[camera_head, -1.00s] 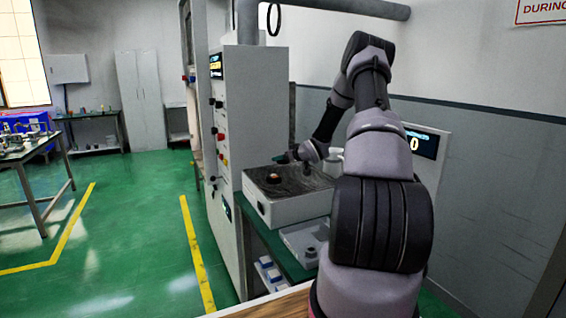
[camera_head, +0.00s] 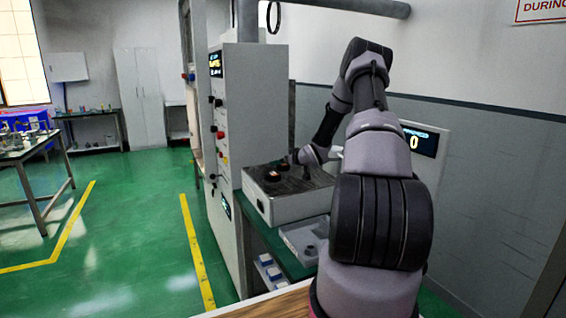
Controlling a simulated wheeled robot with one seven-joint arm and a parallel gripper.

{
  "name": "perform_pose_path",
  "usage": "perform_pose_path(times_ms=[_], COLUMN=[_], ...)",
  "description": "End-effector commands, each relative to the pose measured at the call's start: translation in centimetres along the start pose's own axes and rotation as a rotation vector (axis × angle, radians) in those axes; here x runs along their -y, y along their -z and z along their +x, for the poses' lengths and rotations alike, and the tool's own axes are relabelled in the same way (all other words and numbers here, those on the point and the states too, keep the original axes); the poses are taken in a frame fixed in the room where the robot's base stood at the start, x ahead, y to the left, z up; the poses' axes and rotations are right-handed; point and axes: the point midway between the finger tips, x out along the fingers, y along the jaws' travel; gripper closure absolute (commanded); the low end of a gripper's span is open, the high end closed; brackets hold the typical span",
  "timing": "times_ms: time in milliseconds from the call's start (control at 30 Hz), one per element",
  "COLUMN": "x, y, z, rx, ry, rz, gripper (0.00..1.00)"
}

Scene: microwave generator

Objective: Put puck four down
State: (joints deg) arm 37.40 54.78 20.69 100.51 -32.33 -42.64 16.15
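A grey box with a dark top plate (camera_head: 313,184) stands beside the tall cabinet, left of my arm. A small dark puck with an orange mark (camera_head: 272,176) lies on the plate near its left front. A second small dark, reddish object (camera_head: 283,163), which looks like another puck, is on the plate behind it. I cannot tell which of these, if either, is puck four. My gripper (camera_head: 306,173) is small and dark, low over the back middle of the plate, right of both pucks. Its fingers are too small to tell whether they are open or hold anything.
The tall grey control cabinet (camera_head: 240,130) rises directly left of the box. A display (camera_head: 421,142) reading 0 stands behind my arm at right. A grey tray with a dark round part (camera_head: 309,250) sits in front of the box. Green floor lies open at left.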

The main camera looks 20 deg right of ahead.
Motion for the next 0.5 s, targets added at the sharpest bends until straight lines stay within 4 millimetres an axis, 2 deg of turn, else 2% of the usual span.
perform_pose_path(times_ms=[167,300,367,500], x=[0.0,0.0,-0.2,-0.2], y=[0.1,1.1,1.2,1.2], z=[0.0,-0.4,-1.4,-4.5], rx=[0.0,-0.002,0.0,0.0], ry=[0.0,-0.001,-0.002,-0.003], rz=[0.0,-0.002,0.0,0.001], gripper=[0.0,0.0,0.0,0.0])
